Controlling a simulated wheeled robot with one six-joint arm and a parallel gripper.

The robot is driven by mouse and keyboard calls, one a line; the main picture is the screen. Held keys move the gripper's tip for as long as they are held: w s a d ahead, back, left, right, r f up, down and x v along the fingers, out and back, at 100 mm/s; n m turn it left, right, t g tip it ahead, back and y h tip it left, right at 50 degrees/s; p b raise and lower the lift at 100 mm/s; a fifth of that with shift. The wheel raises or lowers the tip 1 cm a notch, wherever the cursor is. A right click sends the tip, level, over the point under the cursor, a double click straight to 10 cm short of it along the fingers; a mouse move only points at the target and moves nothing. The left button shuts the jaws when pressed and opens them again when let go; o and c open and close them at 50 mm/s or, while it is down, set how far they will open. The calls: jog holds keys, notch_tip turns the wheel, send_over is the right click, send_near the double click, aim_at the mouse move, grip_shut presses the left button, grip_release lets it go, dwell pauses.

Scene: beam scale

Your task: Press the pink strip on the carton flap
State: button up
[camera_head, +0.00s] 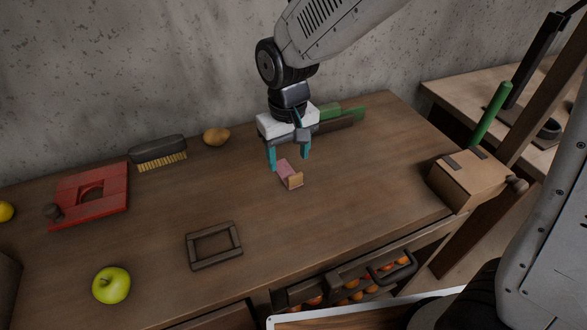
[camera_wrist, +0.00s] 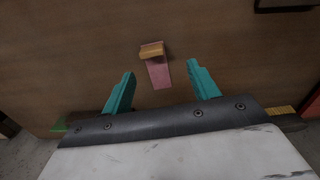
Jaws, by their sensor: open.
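A small pink strip (camera_head: 284,166) with a tan block (camera_head: 294,181) at its near end lies on the wooden table, not on a carton flap. My gripper (camera_head: 289,156) has teal fingers spread apart, above and slightly behind the strip, with nothing between them. In the wrist view the pink strip (camera_wrist: 158,73) and its tan block (camera_wrist: 152,50) lie just ahead of my open gripper (camera_wrist: 166,82), roughly centred between the fingers. A closed brown carton (camera_head: 468,183) with dark patches on top stands at the table's right edge.
A green bar (camera_head: 346,113) lies behind my gripper. A brush (camera_head: 158,152), a potato-like item (camera_head: 216,136), a red board (camera_head: 90,196), a dark frame (camera_head: 214,246) and a green apple (camera_head: 111,285) lie leftward. An open drawer (camera_head: 345,280) holds orange items. The table between strip and carton is clear.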

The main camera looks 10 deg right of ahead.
aim_at(294, 175)
jog(key=f, duration=0.2)
jog(key=d+f, duration=0.1)
jog(key=f, duration=0.4)
jog(key=shift+d, duration=0.15)
jog(key=c, duration=1.2)
